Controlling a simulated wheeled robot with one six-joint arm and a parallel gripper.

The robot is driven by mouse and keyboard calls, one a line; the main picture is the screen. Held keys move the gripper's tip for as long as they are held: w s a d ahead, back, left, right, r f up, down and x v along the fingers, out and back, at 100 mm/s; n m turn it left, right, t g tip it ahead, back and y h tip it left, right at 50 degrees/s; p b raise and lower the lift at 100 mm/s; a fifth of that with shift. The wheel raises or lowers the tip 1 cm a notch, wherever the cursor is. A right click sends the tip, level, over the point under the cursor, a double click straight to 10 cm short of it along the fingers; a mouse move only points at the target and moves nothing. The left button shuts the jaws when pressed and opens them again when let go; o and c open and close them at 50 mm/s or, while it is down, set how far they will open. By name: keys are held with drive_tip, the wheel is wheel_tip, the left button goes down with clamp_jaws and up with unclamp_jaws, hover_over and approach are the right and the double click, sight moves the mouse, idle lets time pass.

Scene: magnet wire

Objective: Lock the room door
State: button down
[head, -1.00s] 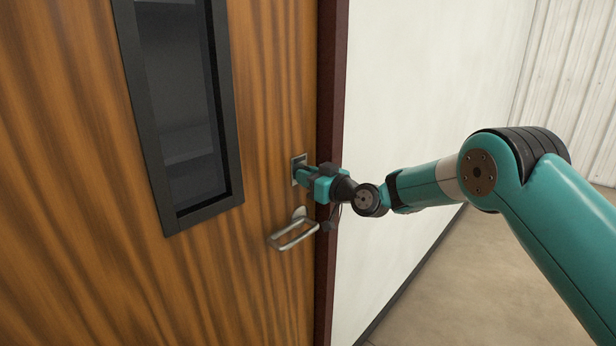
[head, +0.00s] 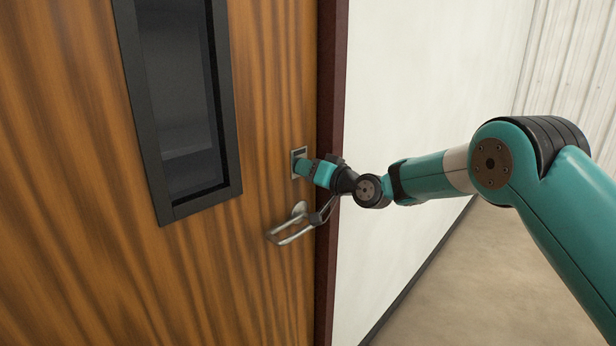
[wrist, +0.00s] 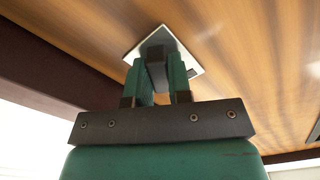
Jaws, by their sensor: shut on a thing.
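The wooden door (head: 262,130) fills the left of the head view. Its lock has a square metal plate (head: 298,153) above the handle. The plate also shows in the wrist view (wrist: 186,55), tilted like a diamond. My gripper (head: 301,168) is at the plate, coming from the right. In the wrist view my gripper's two green fingers (wrist: 157,72) stand on either side of a dark lock knob (wrist: 156,66) and are shut on it. In the head view the knob is hidden by the fingers.
A metal lever handle (head: 290,232) sits just below my gripper, close to the wrist. A dark-framed window (head: 185,110) is in the door. The dark red door frame (head: 327,250) and a white wall (head: 385,240) lie right. Open floor (head: 450,270) shows beyond.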

drive_tip(key=m, duration=0.5)
drive_tip(key=shift+m+b, duration=0.3)
drive_tip(key=shift+b, duration=0.05)
drive_tip(key=m+p, duration=0.1)
drive_tip(key=m, duration=0.4)
drive_tip(key=shift+m, duration=0.7)
drive_tip(key=c, duration=1)
unclamp_jaws()
drive_tip(key=shift+c, duration=0.2)
drive_tip(key=shift+d, duration=0.15)
drive_tip(key=b+v, duration=0.5)
drive_tip(key=v, duration=1.2)
drive_tip(key=shift+b, duration=0.35)
drive_tip(key=shift+s, duration=0.25)
